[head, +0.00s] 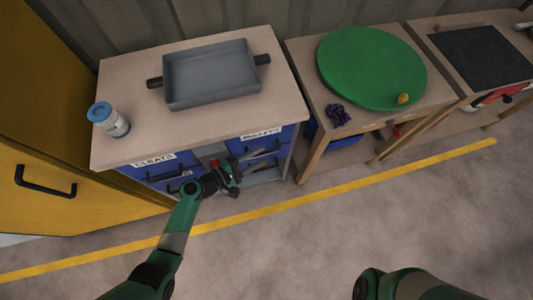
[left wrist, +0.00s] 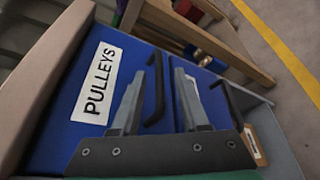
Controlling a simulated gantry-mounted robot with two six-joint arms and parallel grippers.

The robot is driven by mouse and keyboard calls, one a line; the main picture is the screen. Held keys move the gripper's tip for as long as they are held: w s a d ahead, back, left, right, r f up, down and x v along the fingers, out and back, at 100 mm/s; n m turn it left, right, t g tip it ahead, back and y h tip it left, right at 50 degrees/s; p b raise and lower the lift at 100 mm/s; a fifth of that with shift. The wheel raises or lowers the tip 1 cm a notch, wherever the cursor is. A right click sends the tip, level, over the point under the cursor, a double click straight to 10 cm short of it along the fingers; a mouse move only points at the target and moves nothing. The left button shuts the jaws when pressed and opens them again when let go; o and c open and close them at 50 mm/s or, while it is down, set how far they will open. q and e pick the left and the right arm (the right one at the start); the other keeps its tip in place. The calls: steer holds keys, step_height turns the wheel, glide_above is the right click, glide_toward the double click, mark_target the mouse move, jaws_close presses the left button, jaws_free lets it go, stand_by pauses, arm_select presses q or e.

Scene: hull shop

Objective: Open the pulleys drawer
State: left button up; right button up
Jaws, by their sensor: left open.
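The pulleys drawer (left wrist: 75,135) has a blue front, a white PULLEYS label (left wrist: 99,83) and a black bar handle (left wrist: 156,88). It looks shut, at the upper right of the cabinet in the head view, where its label (head: 262,133) shows under the worktop. My left gripper (head: 259,160) is open in front of this drawer. In the left wrist view its two fingers (left wrist: 160,75) appear on either side of the handle; I cannot tell how deep the handle sits between them. My right gripper is out of view.
A second blue drawer with a black handle (left wrist: 230,104) lies below. A CLEATS drawer (head: 153,160) is to the left. A grey tray (head: 212,75) and a jar (head: 109,119) stand on the worktop (head: 150,132). A yellow cabinet (head: 75,207) stands left; the floor in front is clear.

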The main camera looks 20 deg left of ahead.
mark_target(266, 152)
arm_select(q)
steer(key=b+x, duration=0.1)
steer(key=x, duration=0.1)
steer(key=shift+w+f, duration=0.2)
steer(key=shift+w, duration=0.2)
steer(key=shift+w+d, duration=0.3)
steer(key=shift+w, duration=0.05)
jaws_close()
stand_by(0.8)
